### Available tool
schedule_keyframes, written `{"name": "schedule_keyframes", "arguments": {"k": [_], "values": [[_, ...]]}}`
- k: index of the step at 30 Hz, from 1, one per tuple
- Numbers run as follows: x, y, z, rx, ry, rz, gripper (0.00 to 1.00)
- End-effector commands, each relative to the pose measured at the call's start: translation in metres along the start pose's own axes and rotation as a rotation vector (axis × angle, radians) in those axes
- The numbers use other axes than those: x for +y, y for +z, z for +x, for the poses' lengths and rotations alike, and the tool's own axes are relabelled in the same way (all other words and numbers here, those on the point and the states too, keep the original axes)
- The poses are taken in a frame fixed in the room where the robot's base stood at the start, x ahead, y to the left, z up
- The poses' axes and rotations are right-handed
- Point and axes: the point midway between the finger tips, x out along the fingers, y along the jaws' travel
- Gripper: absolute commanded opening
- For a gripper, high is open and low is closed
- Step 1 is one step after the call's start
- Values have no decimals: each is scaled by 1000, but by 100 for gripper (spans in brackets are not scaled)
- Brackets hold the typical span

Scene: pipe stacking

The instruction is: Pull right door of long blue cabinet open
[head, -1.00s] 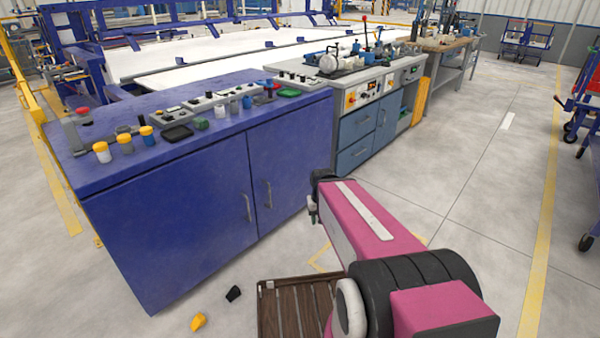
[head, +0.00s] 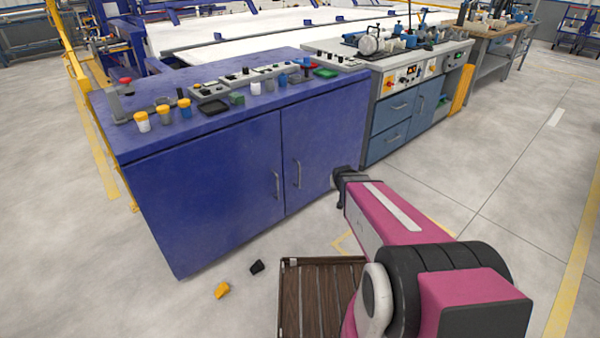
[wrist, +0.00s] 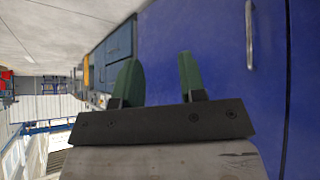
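The long blue cabinet (head: 215,195) stands left of centre in the head view, with two closed doors. Its right door (head: 325,145) has a vertical metal handle (head: 297,173) near the middle seam. The left door's handle (head: 277,185) is just across that seam. My gripper is at the end of my arm, in front of the right door's right part; its fingers are hidden in the head view. In the wrist view my gripper (wrist: 160,78) shows two green fingers apart with nothing between them. The right door's handle (wrist: 249,35) is right of the fingers, apart from them.
A grey-blue workbench (head: 405,115) stands right of the cabinet. A slatted brown pallet (head: 318,300) lies on the floor in front. A yellow piece (head: 222,290) and a black piece (head: 257,266) lie beside it. Floor is clear to the right.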

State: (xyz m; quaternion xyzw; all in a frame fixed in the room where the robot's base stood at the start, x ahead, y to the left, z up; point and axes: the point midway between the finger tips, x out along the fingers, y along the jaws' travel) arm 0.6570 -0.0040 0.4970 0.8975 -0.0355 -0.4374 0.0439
Motion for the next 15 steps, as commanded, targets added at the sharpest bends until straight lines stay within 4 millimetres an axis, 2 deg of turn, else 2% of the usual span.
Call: {"name": "schedule_keyframes", "arguments": {"k": [1, 6, 10, 15], "values": [[-7, -11, 24, 73, -9, -10, 38], [-33, -40, 70, 332, -78, -42, 38], [-60, -53, 97, 518, -170, -70, 38], [-98, -56, 120, 727, -329, -107, 38]]}}
